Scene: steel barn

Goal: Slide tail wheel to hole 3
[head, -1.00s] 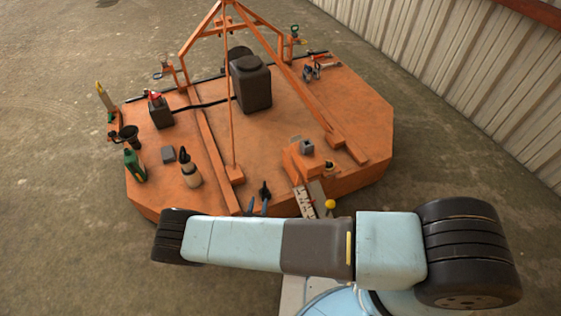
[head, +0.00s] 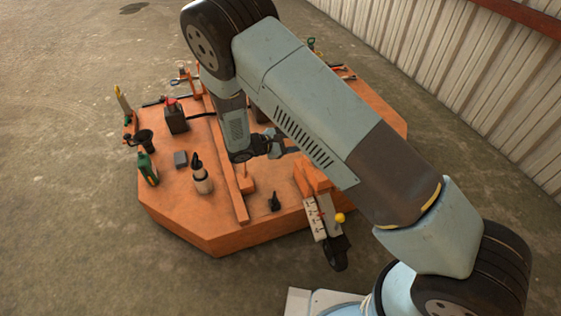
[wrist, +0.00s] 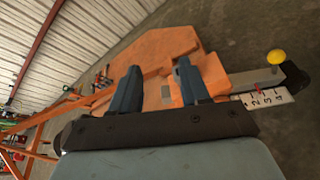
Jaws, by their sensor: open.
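The tail wheel (head: 336,254) is small and black, at the outer end of a grey bar at the deck's near edge. In the wrist view its dark part (wrist: 296,76) shows at the right. A white number plate (head: 314,218) lies along the bar; in the wrist view the plate (wrist: 268,98) shows numbers up to 4, with a red pointer near the 2. A yellow knob (head: 340,218) stands beside the plate, also in the wrist view (wrist: 276,57). My gripper (head: 284,144) is open and empty above the deck, behind and left of the bar. Its fingers (wrist: 160,86) are spread.
The orange mower deck (head: 185,228) carries a spray bottle (head: 202,178), a green bottle (head: 148,168), a grey block (head: 180,159) and a dark canister (head: 175,117). A small black item (head: 274,202) stands near its front edge. My arm covers much of the deck. A corrugated wall (head: 490,90) is at the right.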

